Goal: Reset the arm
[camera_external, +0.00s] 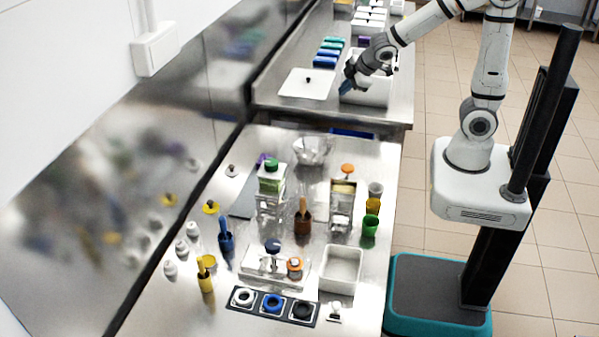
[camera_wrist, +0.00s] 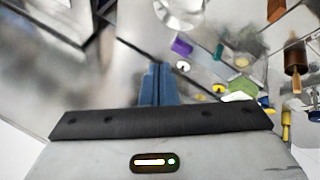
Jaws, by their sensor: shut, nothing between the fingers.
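My gripper (camera_external: 347,87) is at the far counter in the external view, at the front left edge of a white open bin (camera_external: 377,92). Its blue fingers are together and hold nothing. In the wrist view the gripper (camera_wrist: 157,72) points down toward the metal counter, with the blue fingers side by side. My arm is stretched out from its base over the far counter. I cannot tell how high the fingertips are above the counter.
A white lid (camera_external: 307,83) with a black knob lies left of the bin. Blue and green containers (camera_external: 328,52) stand behind. The near counter holds a glass bowl (camera_external: 312,151), a white tray (camera_external: 341,270), several coloured cups and bottles, and a rack of rings (camera_external: 272,303). Tiled floor is open at right.

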